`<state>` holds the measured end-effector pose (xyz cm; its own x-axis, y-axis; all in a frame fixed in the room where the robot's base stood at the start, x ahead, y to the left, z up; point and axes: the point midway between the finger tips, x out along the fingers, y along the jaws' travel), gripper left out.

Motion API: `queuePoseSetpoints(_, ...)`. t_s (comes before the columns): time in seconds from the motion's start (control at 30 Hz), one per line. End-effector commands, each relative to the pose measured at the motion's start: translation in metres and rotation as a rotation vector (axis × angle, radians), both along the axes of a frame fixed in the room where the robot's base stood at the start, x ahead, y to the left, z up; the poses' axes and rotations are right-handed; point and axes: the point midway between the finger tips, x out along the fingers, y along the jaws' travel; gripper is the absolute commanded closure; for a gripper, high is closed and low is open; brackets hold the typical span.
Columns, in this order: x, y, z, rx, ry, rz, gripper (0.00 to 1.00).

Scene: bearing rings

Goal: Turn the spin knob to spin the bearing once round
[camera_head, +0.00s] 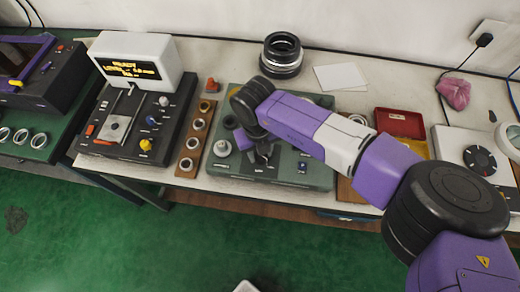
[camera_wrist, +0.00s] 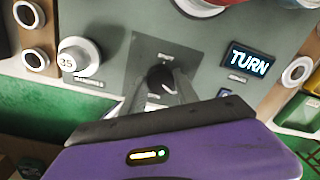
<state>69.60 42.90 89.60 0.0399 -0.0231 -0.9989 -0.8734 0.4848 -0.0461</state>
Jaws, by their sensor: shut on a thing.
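The grey-green bearing machine (camera_head: 230,172) stands on the white bench, partly hidden by my arm in the head view. In the wrist view its panel (camera_wrist: 120,95) carries a small black spin knob (camera_wrist: 160,76) on a darker plate. My gripper (camera_wrist: 158,88) is shut on this knob, a finger at each side. In the head view my gripper (camera_head: 263,158) points down at the machine's front, and the knob is hard to make out. A lit display (camera_wrist: 249,61) on the panel reads "TURN". A red and white round part (camera_wrist: 205,5), perhaps at the bearing, is cut off at the top edge.
A white round knob (camera_wrist: 80,57) marked 35 sits left of my gripper. A wooden strip with several rings (camera_head: 190,145) and a tester with a lit screen (camera_head: 133,68) stand left. A red tray (camera_head: 400,122) lies right. Black rings (camera_head: 282,55) are stacked behind.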

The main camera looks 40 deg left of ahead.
Motion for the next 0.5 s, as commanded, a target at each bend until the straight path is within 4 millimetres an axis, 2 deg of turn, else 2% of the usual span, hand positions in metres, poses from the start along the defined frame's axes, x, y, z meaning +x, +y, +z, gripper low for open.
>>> queuePoseSetpoints(0.5,0.0012,0.0006,0.0009,0.001,-0.002,-0.109,1.00)
